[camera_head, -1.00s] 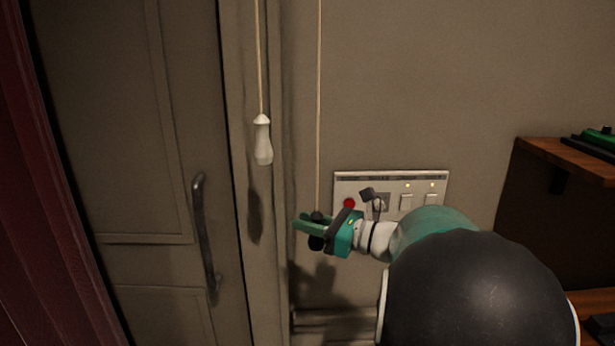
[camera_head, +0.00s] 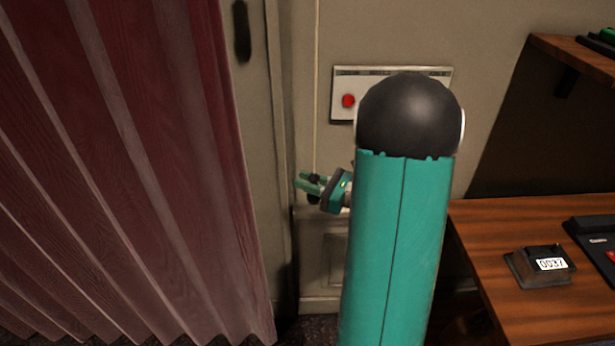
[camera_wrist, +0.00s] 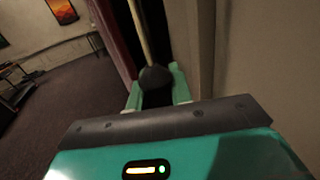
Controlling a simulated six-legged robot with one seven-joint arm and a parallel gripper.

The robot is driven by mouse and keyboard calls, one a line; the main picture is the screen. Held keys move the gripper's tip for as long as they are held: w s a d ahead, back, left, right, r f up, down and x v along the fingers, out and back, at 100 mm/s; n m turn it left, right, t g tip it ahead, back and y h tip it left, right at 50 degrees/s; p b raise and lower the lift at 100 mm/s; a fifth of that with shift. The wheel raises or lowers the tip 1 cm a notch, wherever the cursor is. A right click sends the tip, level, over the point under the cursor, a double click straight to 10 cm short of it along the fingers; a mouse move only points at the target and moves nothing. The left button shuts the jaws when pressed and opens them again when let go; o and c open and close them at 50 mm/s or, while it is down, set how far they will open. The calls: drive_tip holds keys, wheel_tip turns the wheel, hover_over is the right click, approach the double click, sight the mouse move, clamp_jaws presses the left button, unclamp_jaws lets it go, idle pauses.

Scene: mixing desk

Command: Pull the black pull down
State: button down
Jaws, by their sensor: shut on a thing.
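The black pull (camera_head: 314,190) hangs at the end of a thin pale cord (camera_head: 316,110) in front of the wall. In the wrist view the round top of the black pull (camera_wrist: 155,77) shows between the green fingers, with the cord rising from it. My gripper (camera_head: 309,184) is shut on the black pull; its fingers point left in the head view. In the wrist view my gripper (camera_wrist: 158,92) has one finger on each side of the pull. The lower part of the pull is partly hidden by the fingers.
A wall panel with a red button (camera_head: 348,101) is behind, partly covered by my arm. A red curtain (camera_head: 130,170) fills the left. A wooden desk (camera_head: 490,225) with a small counter box (camera_head: 540,266) stands at right. A shelf (camera_head: 575,60) is above it.

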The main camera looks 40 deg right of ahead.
drive_tip(key=shift+a, duration=0.15)
drive_tip(key=c, duration=1.3)
unclamp_jaws()
drive_tip(key=shift+w, duration=0.1)
drive_tip(key=shift+o, duration=0.2)
drive_tip(key=v, duration=1.4)
